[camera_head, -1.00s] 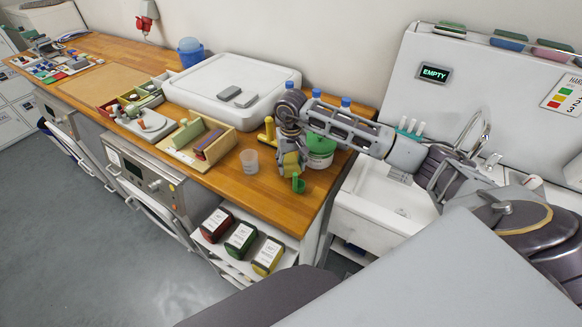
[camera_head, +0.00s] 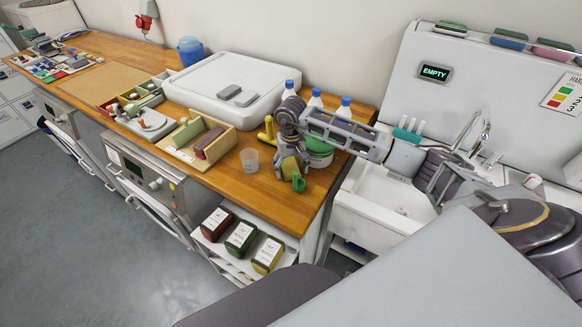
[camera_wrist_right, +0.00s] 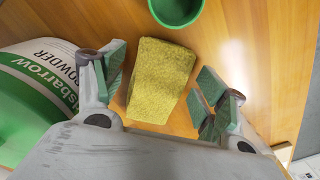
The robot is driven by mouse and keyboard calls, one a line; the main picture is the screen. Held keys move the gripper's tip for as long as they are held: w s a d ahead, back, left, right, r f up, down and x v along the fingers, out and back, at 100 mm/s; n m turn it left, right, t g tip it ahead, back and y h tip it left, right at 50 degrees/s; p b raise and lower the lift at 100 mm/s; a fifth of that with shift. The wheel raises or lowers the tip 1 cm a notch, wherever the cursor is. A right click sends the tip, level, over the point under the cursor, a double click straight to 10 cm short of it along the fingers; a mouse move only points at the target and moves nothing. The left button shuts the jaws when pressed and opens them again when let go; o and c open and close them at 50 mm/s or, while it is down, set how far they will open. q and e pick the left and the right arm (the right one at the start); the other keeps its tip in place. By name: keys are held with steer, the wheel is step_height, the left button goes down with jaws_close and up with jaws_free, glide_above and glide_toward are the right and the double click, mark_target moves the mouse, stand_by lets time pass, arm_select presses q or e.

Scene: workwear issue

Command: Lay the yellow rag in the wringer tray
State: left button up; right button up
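The yellow rag (camera_wrist_right: 160,82) is a folded, rough-textured block on the wooden counter. In the right wrist view it lies between the two green-padded fingers of my right gripper (camera_wrist_right: 161,80), with a gap on each side. That gripper is open and points down over the rag. In the head view my right gripper (camera_head: 290,160) is low at the counter's right end and mostly covers the rag (camera_head: 287,168). I cannot tell for certain which thing is the wringer tray. My left gripper is not in view.
A green cup (camera_wrist_right: 176,8) stands just beyond the rag. A green-and-white powder tub (camera_wrist_right: 38,85) is close beside my left-hand finger. A clear cup (camera_head: 249,160), wooden trays (camera_head: 225,140) and a large white box (camera_head: 215,100) are left on the counter. The sink (camera_head: 385,205) is right.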

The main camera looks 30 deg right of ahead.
mark_target(291, 169)
steer(key=shift+r, duration=0.1)
stand_by(0.3)
steer(key=shift+r, duration=0.15)
step_height(291, 169, up, 12)
steer(key=b, duration=0.2)
stand_by(0.6)
